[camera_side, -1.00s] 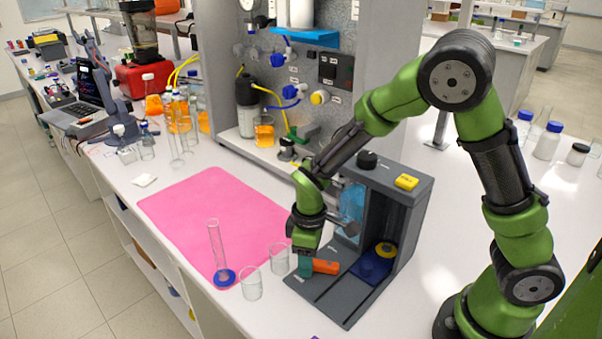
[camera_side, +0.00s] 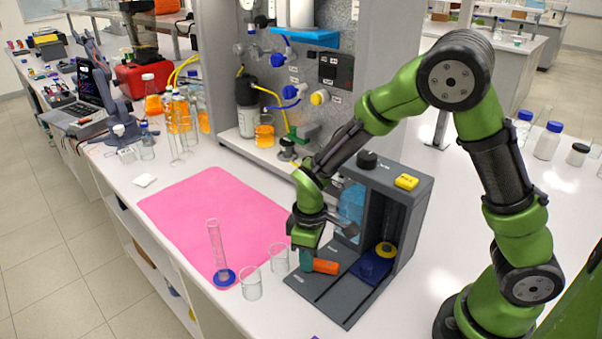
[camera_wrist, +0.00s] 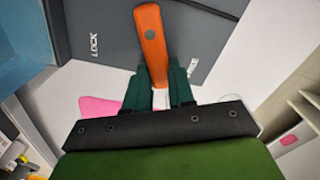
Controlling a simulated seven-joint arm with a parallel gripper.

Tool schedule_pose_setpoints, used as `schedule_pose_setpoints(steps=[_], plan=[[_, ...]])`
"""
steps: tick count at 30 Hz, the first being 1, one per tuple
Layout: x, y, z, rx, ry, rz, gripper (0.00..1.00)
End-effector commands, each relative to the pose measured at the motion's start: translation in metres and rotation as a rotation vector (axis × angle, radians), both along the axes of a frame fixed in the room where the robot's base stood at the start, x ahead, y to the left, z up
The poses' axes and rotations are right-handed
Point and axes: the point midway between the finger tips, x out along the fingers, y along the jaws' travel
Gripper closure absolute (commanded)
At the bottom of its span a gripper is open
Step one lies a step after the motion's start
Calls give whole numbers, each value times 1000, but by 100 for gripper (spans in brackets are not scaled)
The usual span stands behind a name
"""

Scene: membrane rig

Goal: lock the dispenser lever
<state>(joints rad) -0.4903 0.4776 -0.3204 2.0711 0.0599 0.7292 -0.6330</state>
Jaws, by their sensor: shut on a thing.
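The dispenser (camera_side: 385,173) is a dark grey frame on the bench, with a flat base reaching toward the front. Its orange lever (camera_side: 326,267) lies low over the base in the side view. In the wrist view the orange lever (camera_wrist: 151,40) runs upward from between my fingers, with a round grey pivot dot on it. My gripper (camera_side: 306,262) is shut on the lever's near end, and its dark green fingers (camera_wrist: 158,88) sit on either side of it. A LOCK label (camera_wrist: 94,44) is on the grey plate left of the lever. A second label right of it is partly hidden.
Two glass beakers (camera_side: 251,285) and a blue-footed cylinder (camera_side: 218,250) stand close left of my gripper. A pink mat (camera_side: 195,215) lies beyond them, mostly clear.

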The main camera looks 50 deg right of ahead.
Motion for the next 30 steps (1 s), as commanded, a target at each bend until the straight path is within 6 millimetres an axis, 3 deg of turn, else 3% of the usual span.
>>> schedule_pose_setpoints(steps=[30], plan=[[1, -37, 0, 1, 1, -846, 100]])
